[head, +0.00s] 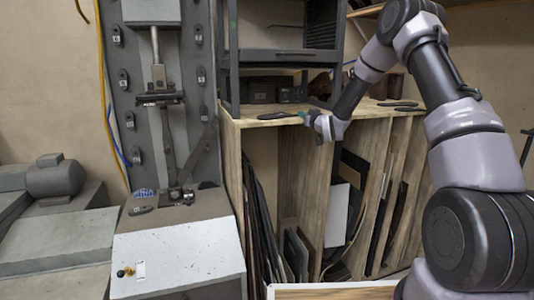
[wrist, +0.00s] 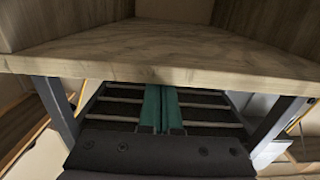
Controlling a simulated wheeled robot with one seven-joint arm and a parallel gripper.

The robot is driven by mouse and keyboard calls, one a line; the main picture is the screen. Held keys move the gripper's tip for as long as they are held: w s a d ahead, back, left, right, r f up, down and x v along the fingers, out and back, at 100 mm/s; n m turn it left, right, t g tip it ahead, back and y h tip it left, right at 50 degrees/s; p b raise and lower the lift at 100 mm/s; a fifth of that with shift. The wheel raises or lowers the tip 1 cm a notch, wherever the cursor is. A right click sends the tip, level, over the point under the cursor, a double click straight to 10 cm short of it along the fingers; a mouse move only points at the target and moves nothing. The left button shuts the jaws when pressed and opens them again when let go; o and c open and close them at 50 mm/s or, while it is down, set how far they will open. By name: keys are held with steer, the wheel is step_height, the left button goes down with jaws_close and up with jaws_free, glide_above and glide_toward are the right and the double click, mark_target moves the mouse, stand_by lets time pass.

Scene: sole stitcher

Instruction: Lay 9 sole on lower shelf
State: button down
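My gripper (head: 304,116) is at the end of my arm, at the front edge of the wooden rack's top, just right of a flat black sole (head: 278,115). Whether its tips touch that sole I cannot tell. In the wrist view its two teal fingers (wrist: 160,108) are side by side with almost no gap, and no sole shows between them. Another black sole (head: 397,104) lies further right on the rack top. Smaller soles with pale marks hang on the grey machine's panel, such as this sole (head: 124,79); I cannot read a 9 on any.
The wooden rack (head: 232,165) has upright slots holding dark and pale sheets. A dark metal shelf unit (head: 290,54) stands on its left part. The grey machine (head: 180,240) is at left. A wooden board's edge (wrist: 160,73) crosses the wrist view close by the finger ends.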

mark_target(296, 113)
steer(key=shift+x, duration=2.9)
steer(key=shift+w+a+r, duration=0.1)
steer(key=shift+w+r, duration=0.25)
steer(key=shift+r, duration=0.2)
steer(key=shift+a+r, duration=0.1)
steer(key=shift+a, duration=0.1)
steer(key=shift+s+d+f, duration=0.15)
steer(key=shift+s+f, duration=0.4)
steer(key=shift+s, duration=0.1)
steer(key=v, duration=1.8)
steer(key=shift+s+d, duration=0.3)
steer(key=shift+d, duration=0.05)
steer(key=shift+r, duration=0.25)
